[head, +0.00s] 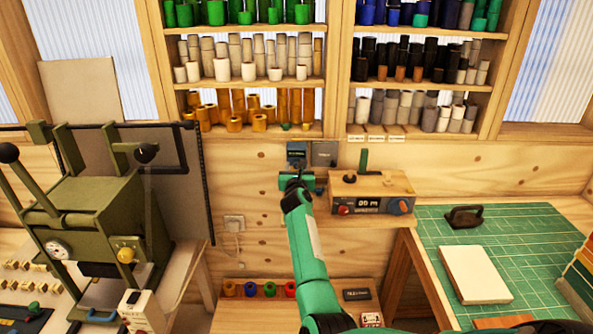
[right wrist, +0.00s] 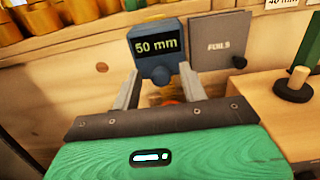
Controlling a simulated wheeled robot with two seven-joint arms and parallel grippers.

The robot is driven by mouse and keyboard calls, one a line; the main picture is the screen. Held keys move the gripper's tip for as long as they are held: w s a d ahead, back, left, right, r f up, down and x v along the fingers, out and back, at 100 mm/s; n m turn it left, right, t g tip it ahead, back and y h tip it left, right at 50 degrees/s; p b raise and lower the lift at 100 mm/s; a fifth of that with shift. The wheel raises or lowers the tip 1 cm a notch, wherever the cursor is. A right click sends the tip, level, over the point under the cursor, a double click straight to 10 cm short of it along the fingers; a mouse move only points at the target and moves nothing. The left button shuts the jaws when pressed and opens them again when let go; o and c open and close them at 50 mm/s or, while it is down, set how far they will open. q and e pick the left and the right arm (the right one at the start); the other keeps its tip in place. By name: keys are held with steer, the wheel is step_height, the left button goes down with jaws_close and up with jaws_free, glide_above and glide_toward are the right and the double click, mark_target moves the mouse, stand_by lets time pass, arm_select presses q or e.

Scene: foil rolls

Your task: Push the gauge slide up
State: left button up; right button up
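A blue-grey gauge box (right wrist: 157,42) is fixed to the wooden wall, and its display reads "50 mm" in the right wrist view. In the head view the gauge (head: 296,152) is just beyond my right gripper (head: 297,173). A dark rounded knob, which looks like the slide, (right wrist: 160,75) sticks out at the bottom of the gauge. My right gripper (right wrist: 158,84) is open, with one finger on each side below the knob. I cannot tell whether the fingers touch it. A small red-orange thing shows between the fingers, partly hidden. My left gripper is not in view.
A grey "FOILS" plate (right wrist: 218,45) is beside the gauge on the right. A wooden box with a dial display (head: 370,192) stands close to the right. Shelves of foil rolls (head: 250,88) are above. An olive press (head: 100,215) stands left, a green cutting mat (head: 540,235) right.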

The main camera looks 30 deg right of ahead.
steer(key=shift+f, duration=0.1)
steer(key=shift+s+a, duration=0.1)
steer(key=b+v, duration=0.1)
steer(key=v, duration=1.2)
steer(key=shift+s+a, duration=0.2)
